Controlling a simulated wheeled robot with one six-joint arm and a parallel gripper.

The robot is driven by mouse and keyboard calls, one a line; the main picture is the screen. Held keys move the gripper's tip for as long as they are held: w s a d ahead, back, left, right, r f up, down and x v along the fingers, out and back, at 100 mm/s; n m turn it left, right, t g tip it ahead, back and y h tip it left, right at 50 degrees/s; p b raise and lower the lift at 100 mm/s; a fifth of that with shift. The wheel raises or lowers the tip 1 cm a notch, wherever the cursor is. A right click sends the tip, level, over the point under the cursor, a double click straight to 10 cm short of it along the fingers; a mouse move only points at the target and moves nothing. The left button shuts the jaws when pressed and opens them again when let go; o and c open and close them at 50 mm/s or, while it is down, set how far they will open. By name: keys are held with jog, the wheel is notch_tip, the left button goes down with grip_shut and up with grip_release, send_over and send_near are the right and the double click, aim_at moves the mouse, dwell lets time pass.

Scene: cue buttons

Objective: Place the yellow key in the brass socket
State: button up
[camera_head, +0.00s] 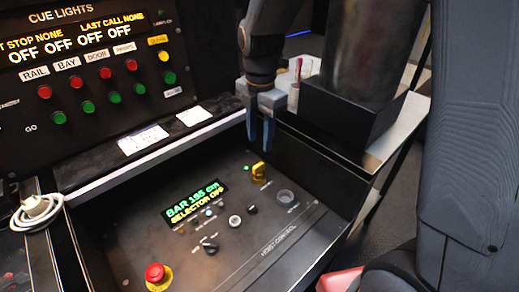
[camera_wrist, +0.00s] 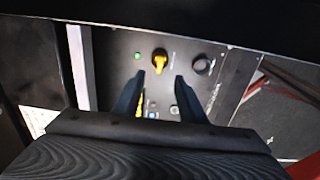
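The yellow key (camera_head: 259,171) stands on the hoist control panel, near its upper right edge. In the wrist view the key (camera_wrist: 159,62) is just beyond the fingertips, roughly in line with the gap between them. My gripper (camera_head: 260,147) points down above the panel, a little above the key and apart from it in the head view. Its two fingers (camera_wrist: 160,78) are spread with nothing between them. No fitting clearly looks brass; a round ring-shaped fitting (camera_head: 285,197) lies right of the key and also shows in the wrist view (camera_wrist: 203,65).
The panel (camera_head: 160,262) holds a lit display (camera_head: 194,202), a pale round fitting (camera_head: 235,221) and a dark selector knob (camera_head: 210,246). A ledge (camera_head: 95,184) and the cue lights board (camera_head: 95,125) rise behind it. A dark side wall (camera_head: 320,175) and a chair (camera_head: 470,130) are at right.

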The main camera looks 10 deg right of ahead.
jog(key=s+d+m, duration=0.6)
jog(key=s+m, duration=0.2)
jog(key=m, duration=0.4)
jog(key=s+d+m, duration=0.6)
jog(key=s+m, duration=0.1)
jog(key=m, duration=0.6)
jog(key=shift+s+d+f+m, duration=0.15)
jog(key=shift+s+f+m, duration=0.2)
jog(key=shift+f, duration=0.1)
